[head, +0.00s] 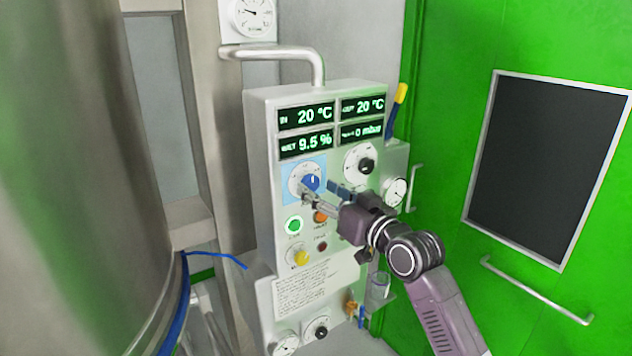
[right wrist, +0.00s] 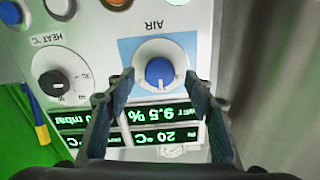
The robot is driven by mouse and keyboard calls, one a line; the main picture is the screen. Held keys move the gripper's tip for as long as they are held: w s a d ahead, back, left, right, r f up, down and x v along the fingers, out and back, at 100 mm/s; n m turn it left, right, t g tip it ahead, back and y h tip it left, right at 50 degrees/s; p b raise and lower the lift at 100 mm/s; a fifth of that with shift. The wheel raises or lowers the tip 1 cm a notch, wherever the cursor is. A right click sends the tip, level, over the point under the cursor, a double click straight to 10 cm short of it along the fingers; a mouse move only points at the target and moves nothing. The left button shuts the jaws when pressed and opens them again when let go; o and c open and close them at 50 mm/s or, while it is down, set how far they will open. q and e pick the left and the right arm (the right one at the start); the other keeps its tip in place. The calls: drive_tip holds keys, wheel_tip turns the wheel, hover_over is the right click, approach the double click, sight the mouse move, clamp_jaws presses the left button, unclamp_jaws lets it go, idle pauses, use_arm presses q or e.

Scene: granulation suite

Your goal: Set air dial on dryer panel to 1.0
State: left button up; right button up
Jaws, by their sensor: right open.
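The dryer panel (head: 262,170) is a pale box with green-lit displays. Its air dial (head: 311,182) has a blue knob on a white round scale plate with a blue square behind it. In the right wrist view, which is upside down, the blue knob (right wrist: 159,72) lies between the fingertips, with its white mark toward the picture's bottom. The scale numbers are too small to read. My right gripper (head: 322,195) is open in front of the dial, with one finger on each side of the knob in the right wrist view. Contact cannot be told. My left gripper is not in view.
A black heat dial (head: 366,165) sits right of the air dial. A lit green button (head: 294,224) and a yellow knob (head: 300,257) sit below. A steel vessel (head: 80,180) stands at left, and a green door (head: 460,130) with a dark window at right.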

drive_tip(key=shift+x, duration=1)
drive_tip(key=shift+c, duration=0.3)
drive_tip(key=c, duration=1.1)
